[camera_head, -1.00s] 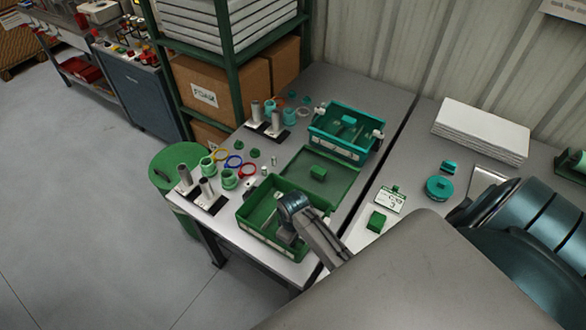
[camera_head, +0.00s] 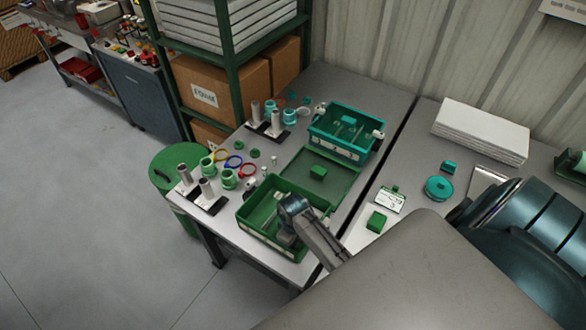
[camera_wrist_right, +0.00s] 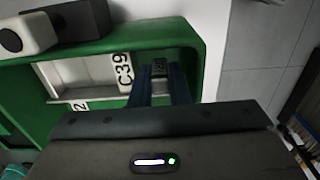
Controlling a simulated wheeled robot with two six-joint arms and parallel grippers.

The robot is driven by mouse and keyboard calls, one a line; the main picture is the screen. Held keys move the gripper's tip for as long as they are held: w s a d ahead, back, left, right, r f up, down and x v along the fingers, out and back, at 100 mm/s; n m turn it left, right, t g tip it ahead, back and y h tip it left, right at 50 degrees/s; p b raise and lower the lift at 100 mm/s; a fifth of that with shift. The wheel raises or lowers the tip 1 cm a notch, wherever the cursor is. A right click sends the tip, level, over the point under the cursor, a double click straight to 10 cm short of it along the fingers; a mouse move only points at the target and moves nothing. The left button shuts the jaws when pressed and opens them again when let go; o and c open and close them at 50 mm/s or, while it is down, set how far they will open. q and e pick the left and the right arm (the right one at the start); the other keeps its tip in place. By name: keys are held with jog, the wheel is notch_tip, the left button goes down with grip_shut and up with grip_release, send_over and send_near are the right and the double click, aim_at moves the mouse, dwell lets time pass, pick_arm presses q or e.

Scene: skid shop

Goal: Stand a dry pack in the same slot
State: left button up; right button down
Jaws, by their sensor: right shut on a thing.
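The open green case (camera_head: 243,212) stands at the table's near edge, and its lid (camera_head: 335,185) lies open behind it. My right gripper (camera_head: 287,240) reaches down inside the case, near its front wall. In the right wrist view my gripper (camera_wrist_right: 160,85) has its two dark fingers close together, shut on a small dark piece (camera_wrist_right: 160,68) with pale marks, likely the dry pack. The fingers hide most of it. The green wall is close by, and a pale insert (camera_wrist_right: 90,75) with C39 lettering lies beside the fingers. My left gripper is out of view.
A teal case (camera_head: 318,130) stands open behind. Metal cylinders on black stands (camera_head: 205,192), green rings and coloured loops (camera_head: 234,161) lie left of the green case. A green bin (camera_head: 172,158) stands off the table's left end. A label card (camera_head: 390,200) lies right.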

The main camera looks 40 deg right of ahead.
jog(key=shift+f, duration=0.6)
jog(key=shift+f, duration=0.25)
jog(key=shift+f, duration=0.15)
dwell(0.7)
jog(key=c, duration=1.3)
grip_release()
jog(key=shift+c, duration=0.2)
jog(key=shift+o, duration=0.2)
jog(key=shift+o, duration=0.3)
jog(key=shift+s, duration=0.1)
jog(key=shift+o, duration=0.2)
jog(key=shift+o, duration=0.8)
jog(key=shift+r, duration=5.55)
